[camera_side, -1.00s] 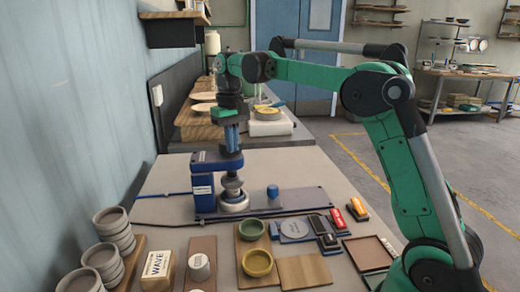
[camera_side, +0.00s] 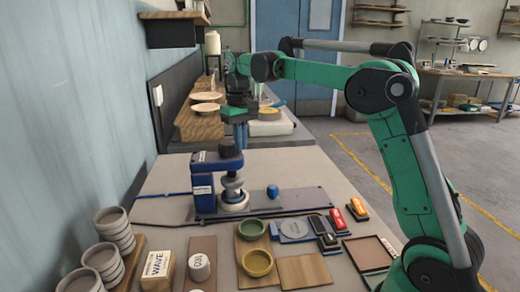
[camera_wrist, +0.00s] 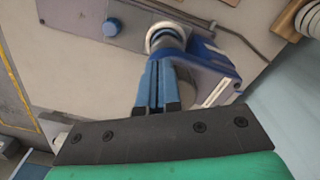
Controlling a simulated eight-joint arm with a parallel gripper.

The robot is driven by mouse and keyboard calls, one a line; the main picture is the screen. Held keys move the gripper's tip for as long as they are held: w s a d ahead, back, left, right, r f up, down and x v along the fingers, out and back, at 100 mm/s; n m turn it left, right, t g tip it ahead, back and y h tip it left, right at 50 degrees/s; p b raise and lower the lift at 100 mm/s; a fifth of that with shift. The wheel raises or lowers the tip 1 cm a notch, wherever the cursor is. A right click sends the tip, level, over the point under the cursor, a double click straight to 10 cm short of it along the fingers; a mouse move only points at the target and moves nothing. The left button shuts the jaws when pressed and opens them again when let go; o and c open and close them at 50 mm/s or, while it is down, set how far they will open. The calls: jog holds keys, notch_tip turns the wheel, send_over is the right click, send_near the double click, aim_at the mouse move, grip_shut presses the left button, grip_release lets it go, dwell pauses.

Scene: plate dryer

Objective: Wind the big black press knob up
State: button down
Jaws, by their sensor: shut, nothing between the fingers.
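The blue press (camera_side: 204,184) stands upright on a grey base plate (camera_side: 300,200) on the bench. Its black knob (camera_side: 228,149) sits on top of the blue arm, above a stacked grey press head (camera_side: 232,188) and a white ring on the base. My gripper (camera_side: 242,148) is shut and empty, fingers pointing down, just right of the knob in the side view. Whether it touches the knob I cannot tell. In the wrist view the shut blue fingers (camera_wrist: 158,65) lie over the blue press (camera_wrist: 215,62) and partly hide it; the knob is not clear there.
A small blue knob (camera_side: 273,191) stands on the base plate to the right; it also shows in the wrist view (camera_wrist: 112,27). Green (camera_side: 251,229) and yellow bowls (camera_side: 257,262) are in front. Stacked bowls (camera_side: 117,228) stand at left, near the wall.

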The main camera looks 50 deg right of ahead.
jog(key=shift+d, duration=0.5)
jog(key=shift+s, duration=0.1)
dwell(0.3)
notch_tip(320, 180, up, 6)
jog(key=shift+s, duration=0.3)
dwell(0.3)
jog(key=w+a+f, duration=0.1)
jog(key=a+f, duration=0.2)
jog(key=f, duration=0.3)
dwell(0.8)
